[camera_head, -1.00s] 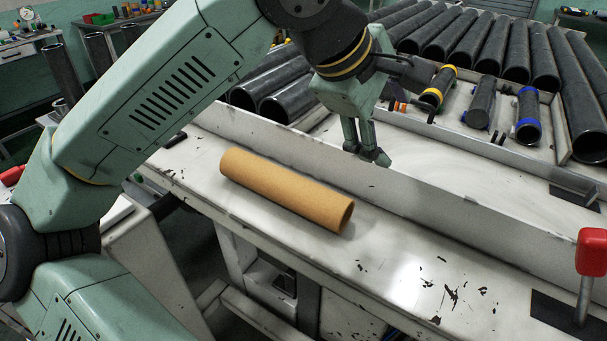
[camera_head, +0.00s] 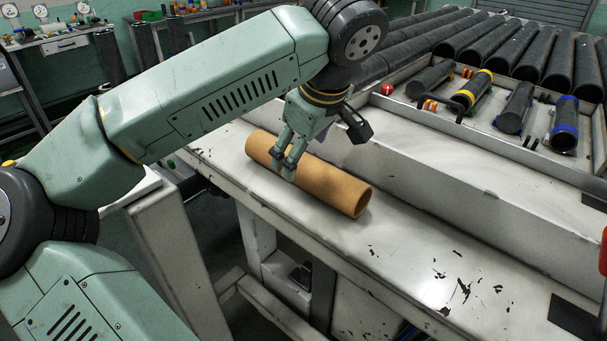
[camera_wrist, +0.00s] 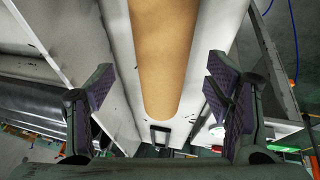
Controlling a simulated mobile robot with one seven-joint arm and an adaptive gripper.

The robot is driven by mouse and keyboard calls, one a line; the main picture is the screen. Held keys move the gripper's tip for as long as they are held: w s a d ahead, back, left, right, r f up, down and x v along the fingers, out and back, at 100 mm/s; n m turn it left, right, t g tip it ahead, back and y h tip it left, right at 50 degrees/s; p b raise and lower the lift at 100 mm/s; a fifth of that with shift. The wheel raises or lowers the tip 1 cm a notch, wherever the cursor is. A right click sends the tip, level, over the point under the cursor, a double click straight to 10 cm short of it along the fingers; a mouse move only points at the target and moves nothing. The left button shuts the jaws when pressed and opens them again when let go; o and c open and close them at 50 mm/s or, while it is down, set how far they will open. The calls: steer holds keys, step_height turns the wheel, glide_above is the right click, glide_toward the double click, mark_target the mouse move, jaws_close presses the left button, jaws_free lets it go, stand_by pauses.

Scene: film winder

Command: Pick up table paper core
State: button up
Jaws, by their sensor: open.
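The paper core (camera_head: 335,187) is a tan cardboard tube lying on its side on the white table (camera_head: 400,231). Its open end faces the lower right in the head view. My gripper (camera_head: 284,170) is over the core's left half, its fingers pointing down and hiding part of it. In the wrist view the core (camera_wrist: 165,55) runs down the middle, between the two spread fingers of my gripper (camera_wrist: 160,112). The fingers are open and show gaps to the core on both sides. Whether they reach down beside it I cannot tell.
A raised metal wall (camera_head: 440,175) runs along the table behind the core. Beyond it lie dark rollers (camera_head: 490,45) and several black tubes with coloured bands (camera_head: 563,125). The table to the right of the core is clear, with chipped paint.

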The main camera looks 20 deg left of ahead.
steer(key=b+x, duration=0.1)
steer(key=x, duration=0.3)
steer(key=shift+s+f+b, duration=0.1)
steer(key=shift+f+b, duration=0.1)
steer(key=shift+b, duration=0.15)
steer(key=shift+r, duration=0.1)
steer(key=c, duration=1.3)
